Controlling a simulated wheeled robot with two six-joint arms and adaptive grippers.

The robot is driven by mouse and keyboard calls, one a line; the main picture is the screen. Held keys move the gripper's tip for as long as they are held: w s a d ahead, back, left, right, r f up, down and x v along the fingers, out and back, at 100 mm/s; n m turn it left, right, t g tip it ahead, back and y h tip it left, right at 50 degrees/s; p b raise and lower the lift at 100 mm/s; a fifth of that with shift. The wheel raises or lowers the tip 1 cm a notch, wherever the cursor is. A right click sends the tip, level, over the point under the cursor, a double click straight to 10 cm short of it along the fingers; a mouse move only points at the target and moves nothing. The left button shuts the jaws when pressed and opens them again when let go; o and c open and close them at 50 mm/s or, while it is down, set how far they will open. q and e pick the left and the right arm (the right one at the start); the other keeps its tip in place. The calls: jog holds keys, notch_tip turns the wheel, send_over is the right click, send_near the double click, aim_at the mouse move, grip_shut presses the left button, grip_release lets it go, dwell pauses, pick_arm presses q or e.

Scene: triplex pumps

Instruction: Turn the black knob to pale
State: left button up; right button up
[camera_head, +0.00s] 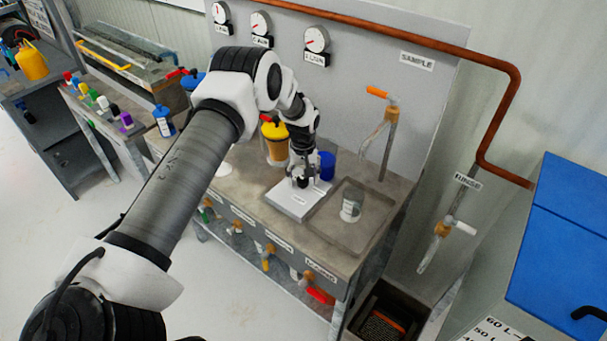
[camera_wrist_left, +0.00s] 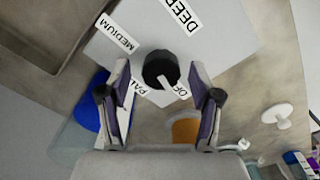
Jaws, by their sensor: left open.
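The black knob (camera_wrist_left: 161,68) sits on a light grey panel box in the left wrist view, ringed by the labels MEDIUM (camera_wrist_left: 117,33), DEEP (camera_wrist_left: 181,14), PALE (camera_wrist_left: 138,88) and OFF (camera_wrist_left: 179,91). PALE and OFF are partly hidden. A white mark on the knob points toward the OFF side. My left gripper (camera_wrist_left: 160,88) is open, with one finger on each side of the knob; I cannot tell if they touch it. In the head view my left gripper (camera_head: 303,178) points down over the box (camera_head: 298,203), and largely hides the knob. My right gripper is not in view.
A blue cup (camera_head: 327,165) and a yellow-topped brown container (camera_head: 275,143) stand close behind the gripper. A glass (camera_head: 350,206) stands in the recessed tray (camera_head: 337,235) to the right, below a tap (camera_head: 381,120). Several gauges hang on the back panel.

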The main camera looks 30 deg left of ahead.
pick_arm(q)
jog(key=shift+f, duration=0.15)
jog(key=shift+s+d+r, duration=0.1)
jog(key=shift+s+r, duration=0.1)
jog(key=shift+r, duration=0.05)
jog(key=shift+c, duration=1)
jog(key=c, duration=0.9)
jog(key=shift+c, duration=0.2)
